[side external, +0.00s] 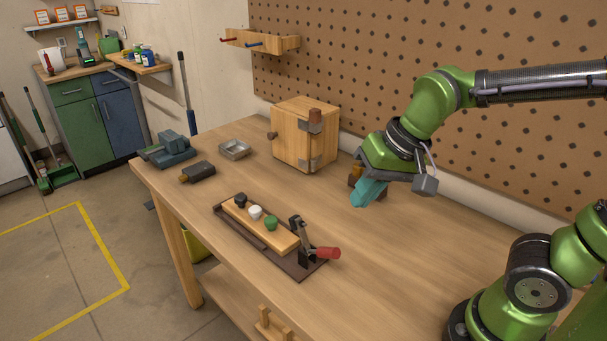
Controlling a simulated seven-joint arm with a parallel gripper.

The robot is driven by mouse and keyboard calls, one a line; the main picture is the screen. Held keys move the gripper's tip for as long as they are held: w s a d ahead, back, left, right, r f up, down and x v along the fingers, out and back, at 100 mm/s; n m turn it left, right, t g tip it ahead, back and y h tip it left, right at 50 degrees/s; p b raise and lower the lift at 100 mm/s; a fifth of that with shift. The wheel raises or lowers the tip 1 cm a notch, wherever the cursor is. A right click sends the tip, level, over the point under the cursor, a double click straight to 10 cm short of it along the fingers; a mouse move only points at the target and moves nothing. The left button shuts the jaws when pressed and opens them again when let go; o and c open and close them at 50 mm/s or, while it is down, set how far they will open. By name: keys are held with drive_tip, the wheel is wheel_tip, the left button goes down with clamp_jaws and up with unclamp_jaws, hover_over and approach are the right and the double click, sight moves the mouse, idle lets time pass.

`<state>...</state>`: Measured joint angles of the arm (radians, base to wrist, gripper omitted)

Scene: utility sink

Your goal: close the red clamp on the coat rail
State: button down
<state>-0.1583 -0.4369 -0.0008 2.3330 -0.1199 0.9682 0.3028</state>
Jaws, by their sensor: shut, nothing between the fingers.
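The coat rail (283,240) is a pale wooden board with a black, a white and a green knob, lying in a dark base tray (302,272) on the bench. The clamp (303,246) stands at the right end of the board. Its dark metal arm points up, and its red handle (328,253) sticks out low to the right, past the base. My gripper (360,203) has teal fingers and is shut and empty. It is in the air above the bench, up and to the right of the clamp, apart from it.
A wooden box (304,134) with metal hinges stands at the back. A small metal tray (234,149), a dark tool (198,172) and a grey-blue vise-like object (172,150) lie at the left. A brown object is partly hidden behind my gripper. The bench right of the clamp is clear.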

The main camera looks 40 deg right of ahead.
drive_tip(key=shift+w+a+f+m+g+h, duration=0.1)
drive_tip(key=shift+w+a+m+g+h, duration=0.25)
drive_tip(key=shift+w+m, duration=1.15)
drive_tip(key=shift+w+a+f+m+g+h, duration=0.1)
drive_tip(key=shift+w+a+m+g+h, duration=0.15)
drive_tip(key=shift+m, duration=2.45)
drive_tip(key=shift+w+a+f+m+g+h, duration=0.1)
drive_tip(key=shift+w+a+m+g+h, duration=0.25)
drive_tip(key=shift+w+m, duration=1.15)
drive_tip(key=shift+s+d+m, duration=0.1)
drive_tip(key=shift+s+m, duration=0.5)
approach(304, 235)
drive_tip(key=s+f, duration=0.1)
drive_tip(key=f, duration=0.1)
drive_tip(key=s+f, duration=0.1)
drive_tip(key=f, duration=0.1)
drive_tip(key=shift+s, duration=0.15)
drive_tip(key=shift+w+f, duration=0.3)
drive_tip(key=shift+w, duration=0.6)
drive_tip(key=shift+w+f, duration=0.25)
drive_tip(key=shift+w, duration=0.6)
